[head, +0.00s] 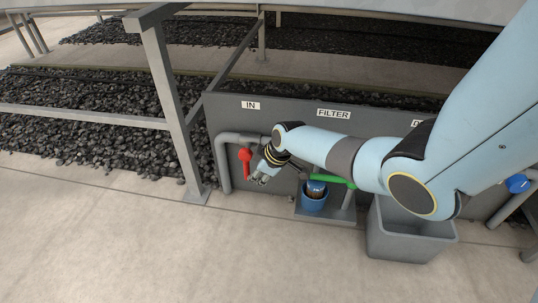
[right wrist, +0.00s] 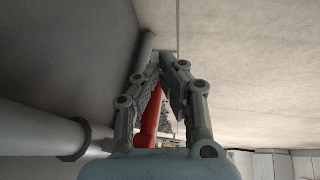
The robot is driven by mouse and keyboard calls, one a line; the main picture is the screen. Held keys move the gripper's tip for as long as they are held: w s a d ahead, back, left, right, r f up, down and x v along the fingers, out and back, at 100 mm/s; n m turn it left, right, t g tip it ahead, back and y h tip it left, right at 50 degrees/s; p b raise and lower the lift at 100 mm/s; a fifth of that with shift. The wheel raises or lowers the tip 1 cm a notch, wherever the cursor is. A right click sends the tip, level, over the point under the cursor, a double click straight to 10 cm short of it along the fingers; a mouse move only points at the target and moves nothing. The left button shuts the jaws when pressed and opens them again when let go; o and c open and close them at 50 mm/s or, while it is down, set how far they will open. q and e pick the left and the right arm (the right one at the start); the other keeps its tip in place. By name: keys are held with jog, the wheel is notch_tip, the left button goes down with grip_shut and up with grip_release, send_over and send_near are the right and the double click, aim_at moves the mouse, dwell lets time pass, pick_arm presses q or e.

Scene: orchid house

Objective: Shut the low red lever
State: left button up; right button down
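The red lever (head: 246,161) hangs down from the grey pipe under the IN label in the head view. My right gripper (head: 257,180) is low, just right of the lever's lower end. In the right wrist view the red lever (right wrist: 150,122) shows behind and between the fingers, partly hidden by the left finger. The tips of my right gripper (right wrist: 163,70) are close together, and I see nothing clearly held between them. Whether a finger touches the lever cannot be told. My left gripper is not in view.
A green lever (head: 332,180) and a blue pot (head: 314,197) with a brush-like thing are to the right, under the FILTER label (head: 333,113). A grey bin (head: 412,246) stands on the floor. A metal post (head: 172,95) rises left of the pipe (head: 222,165). The front floor is clear.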

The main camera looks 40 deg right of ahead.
jog(key=shift+w+a+r, duration=0.1)
jog(key=shift+w, duration=0.2)
dwell(0.4)
jog(key=v, duration=1.2)
jog(key=shift+s, duration=0.25)
